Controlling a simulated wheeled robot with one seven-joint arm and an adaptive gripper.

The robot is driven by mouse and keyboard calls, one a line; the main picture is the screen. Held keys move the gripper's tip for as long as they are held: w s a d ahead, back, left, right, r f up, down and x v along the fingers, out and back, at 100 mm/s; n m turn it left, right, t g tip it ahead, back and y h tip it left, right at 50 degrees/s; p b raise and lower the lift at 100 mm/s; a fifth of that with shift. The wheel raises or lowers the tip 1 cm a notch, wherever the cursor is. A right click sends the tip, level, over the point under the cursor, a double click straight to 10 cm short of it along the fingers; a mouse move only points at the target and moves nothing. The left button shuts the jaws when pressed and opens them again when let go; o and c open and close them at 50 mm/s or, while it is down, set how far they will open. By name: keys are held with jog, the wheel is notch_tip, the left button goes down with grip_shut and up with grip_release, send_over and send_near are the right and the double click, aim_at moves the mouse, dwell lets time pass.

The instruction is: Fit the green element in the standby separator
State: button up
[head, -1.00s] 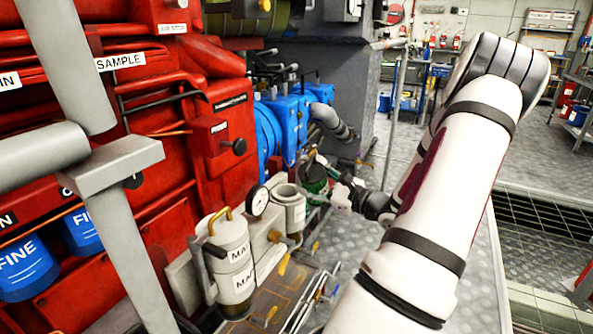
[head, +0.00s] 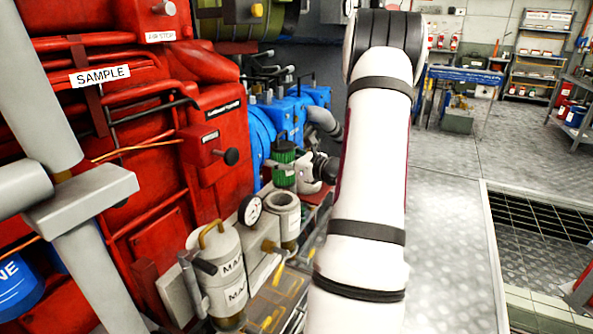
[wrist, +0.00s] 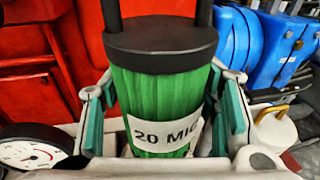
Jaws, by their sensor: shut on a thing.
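The green element (head: 284,172) has a black top with a handle and a "20 MIC" label, readable on the element in the wrist view (wrist: 155,95). My gripper (head: 298,171) is shut on its sides; teal finger pads flank it in the wrist view. The element hangs about upright. In the head view it appears just above the open grey separator bowl (head: 283,216), apart from it; its depth relative to the bowl is hard to tell. This open bowl, apparently the standby separator, stands beside a closed separator marked "MA…" (head: 219,276). The bowl's inside is mostly hidden.
A pressure gauge (head: 250,210) stands up between the two separators and also shows in the wrist view (wrist: 35,150). The red engine (head: 165,180) rises on the left, with blue machinery (head: 290,115) behind. Open floor (head: 450,220) lies right of my arm.

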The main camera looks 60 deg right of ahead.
jog(key=shift+w+d+r, duration=0.1)
jog(key=shift+w+r, duration=0.2)
jog(key=shift+w, duration=0.3)
jog(key=shift+f, duration=0.1)
jog(key=shift+f+b, duration=2.3)
jog(key=shift+f, duration=0.55)
jog(key=shift+f+b, duration=2.9)
jog(key=shift+f, duration=0.65)
jog(key=o, duration=1.5)
jog(key=shift+c, duration=0.2)
jog(key=shift+s, duration=0.1)
jog(key=shift+f, duration=0.1)
jog(key=s+a+r, duration=0.1)
jog(key=s, duration=1)
jog(key=shift+s+a+r, duration=0.3)
jog(key=shift+s+a, duration=0.05)
jog(key=shift+a, duration=0.05)
